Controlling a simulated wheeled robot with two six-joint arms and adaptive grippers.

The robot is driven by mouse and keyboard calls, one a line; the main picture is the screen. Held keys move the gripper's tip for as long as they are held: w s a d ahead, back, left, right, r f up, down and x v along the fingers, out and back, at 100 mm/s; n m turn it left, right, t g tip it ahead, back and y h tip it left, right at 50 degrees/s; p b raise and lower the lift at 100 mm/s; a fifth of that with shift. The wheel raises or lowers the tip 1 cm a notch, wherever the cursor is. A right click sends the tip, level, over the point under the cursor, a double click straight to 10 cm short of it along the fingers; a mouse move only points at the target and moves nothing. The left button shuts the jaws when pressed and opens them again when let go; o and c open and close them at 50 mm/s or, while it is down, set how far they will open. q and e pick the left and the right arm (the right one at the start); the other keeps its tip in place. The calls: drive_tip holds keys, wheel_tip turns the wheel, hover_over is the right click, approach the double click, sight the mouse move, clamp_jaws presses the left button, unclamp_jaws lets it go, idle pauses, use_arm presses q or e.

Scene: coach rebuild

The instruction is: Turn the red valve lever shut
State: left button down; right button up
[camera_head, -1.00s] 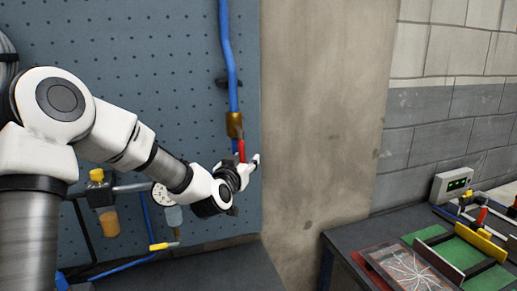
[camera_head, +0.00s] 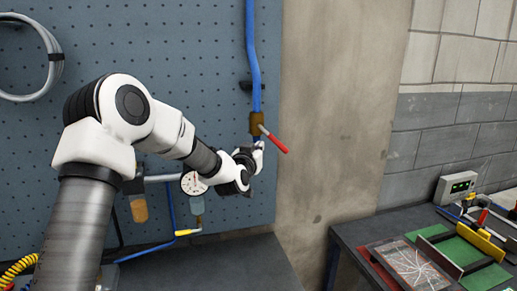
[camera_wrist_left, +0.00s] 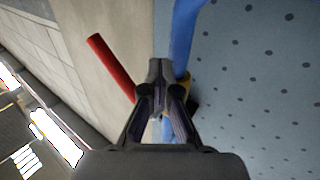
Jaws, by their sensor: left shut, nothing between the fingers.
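The red valve lever (camera_head: 273,139) juts diagonally down and to the right from the brass valve body (camera_head: 256,121) on a vertical blue pipe (camera_head: 252,60). My left gripper (camera_head: 259,150) is just below the valve, to the lower left of the lever's free end. In the left wrist view its fingers (camera_wrist_left: 160,72) are shut with nothing between them. There the lever (camera_wrist_left: 110,68) slants past on their left, its outer end apart from them; whether its inner part touches a finger I cannot tell. The valve body is mostly hidden behind the fingers. My right gripper is not in view.
A pressure gauge (camera_head: 194,183) and an amber bowl (camera_head: 139,209) are on the pegboard (camera_head: 190,50) near my left arm. A bare concrete pillar (camera_head: 325,100) stands right of the valve. A bench with a green mat (camera_head: 487,279) is at lower right.

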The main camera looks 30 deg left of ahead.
use_arm(q)
drive_tip(key=c, duration=1.8)
unclamp_jaws()
drive_tip(key=shift+w+d, duration=0.1)
drive_tip(key=shift+d, duration=0.15)
drive_tip(key=o, duration=0.7)
drive_tip(key=shift+w+d+f, duration=0.1)
drive_tip(key=shift+w+d, duration=0.15)
drive_tip(key=shift+w, duration=0.1)
drive_tip(key=v, duration=1.2)
drive_tip(key=shift+s+a, duration=0.25)
drive_tip(key=shift+a, duration=0.1)
